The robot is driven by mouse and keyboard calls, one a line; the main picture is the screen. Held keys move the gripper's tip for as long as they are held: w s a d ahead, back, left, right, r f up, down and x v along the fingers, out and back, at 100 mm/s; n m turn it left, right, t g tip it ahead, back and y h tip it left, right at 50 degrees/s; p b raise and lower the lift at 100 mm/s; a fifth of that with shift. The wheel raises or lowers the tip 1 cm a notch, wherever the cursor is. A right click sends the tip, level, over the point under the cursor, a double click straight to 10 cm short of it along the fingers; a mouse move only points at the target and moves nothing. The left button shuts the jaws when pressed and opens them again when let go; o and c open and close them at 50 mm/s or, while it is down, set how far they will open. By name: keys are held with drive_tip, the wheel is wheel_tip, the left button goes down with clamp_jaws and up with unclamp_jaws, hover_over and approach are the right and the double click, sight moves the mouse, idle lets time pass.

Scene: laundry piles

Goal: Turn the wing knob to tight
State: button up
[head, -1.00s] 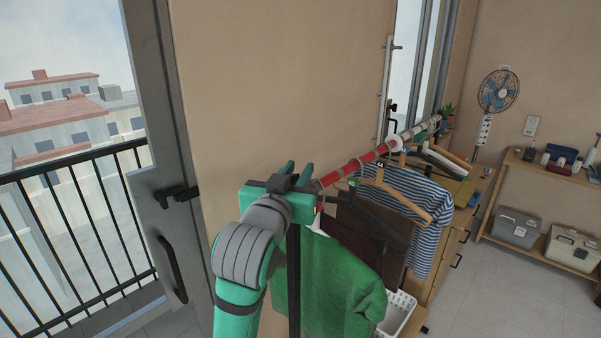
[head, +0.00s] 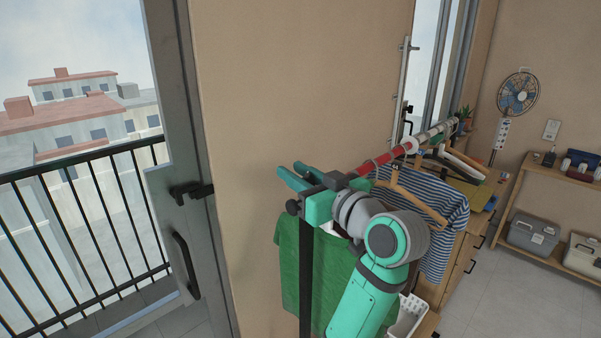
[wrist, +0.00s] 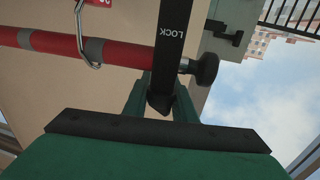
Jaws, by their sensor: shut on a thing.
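My gripper (head: 298,178) is at the near end of the clothes rail's red bar (head: 360,162), on top of the black post (head: 305,280). Its teal fingers point up and left in the head view. A black strip marked LOCK (wrist: 168,38) runs up from there across the red bar's end. A round black knob (wrist: 205,69) sticks out to its right.
A green shirt (head: 335,285) and a striped shirt (head: 440,215) hang from the rail. A wire hook (wrist: 88,45) hangs on the bar close to my gripper. A beige wall (head: 260,90) stands behind, with a balcony door (head: 185,160) at left.

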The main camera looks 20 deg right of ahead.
drive_tip(key=shift+s+a+n+g+y, duration=0.35)
drive_tip(key=shift+n+g+y, duration=1.2)
drive_tip(key=shift+y, duration=0.1)
drive_tip(key=shift+s+a+n+g+y, duration=0.3)
drive_tip(key=shift+a+n+g+y, duration=0.1)
drive_tip(key=shift+n+g+y, duration=1.15)
drive_tip(key=shift+s+a+n+g+y, duration=0.35)
drive_tip(key=shift+n+g+y, duration=1.05)
drive_tip(key=shift+g+y, duration=0.3)
drive_tip(key=shift+f, duration=0.1)
drive_tip(key=o, duration=1)
drive_tip(key=shift+a, duration=0.1)
drive_tip(key=shift+o, duration=0.2)
drive_tip(key=v, duration=1.1)
drive_tip(key=shift+w+f, duration=0.1)
drive_tip(key=shift+w, duration=0.05)
